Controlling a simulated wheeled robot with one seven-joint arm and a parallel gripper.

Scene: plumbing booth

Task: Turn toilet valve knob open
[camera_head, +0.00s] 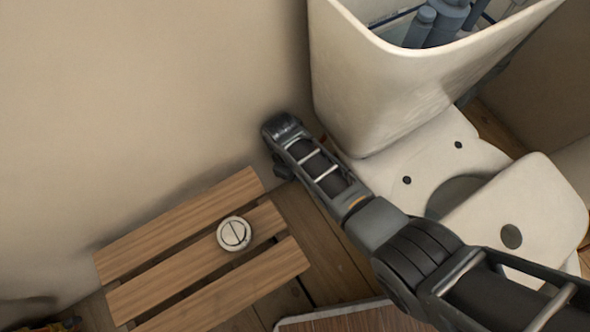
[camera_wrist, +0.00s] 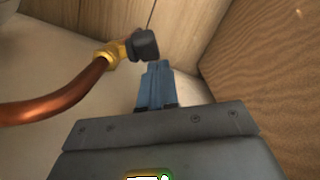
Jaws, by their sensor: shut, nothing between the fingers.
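The black valve knob (camera_wrist: 144,43) sits on a brass fitting (camera_wrist: 110,54) at the end of a copper pipe (camera_wrist: 55,103) in the wrist view. My gripper (camera_wrist: 158,66) is shut and empty, its blue fingers together. The fingertips are just below and slightly right of the knob in that picture; I cannot tell whether they touch it. In the head view my arm reaches down beside the toilet (camera_head: 385,85), between it and the wall. The knob and my fingers are hidden there.
The toilet's open tank (camera_head: 335,50) and bowl stand right of my arm. A slatted wooden bench (camera_head: 185,225) with a round white flush button (camera_head: 234,234) on it is at lower left. The beige wall (camera_head: 150,90) is close to my wrist. Wooden panelling (camera_wrist: 255,75) bounds the wrist view's right.

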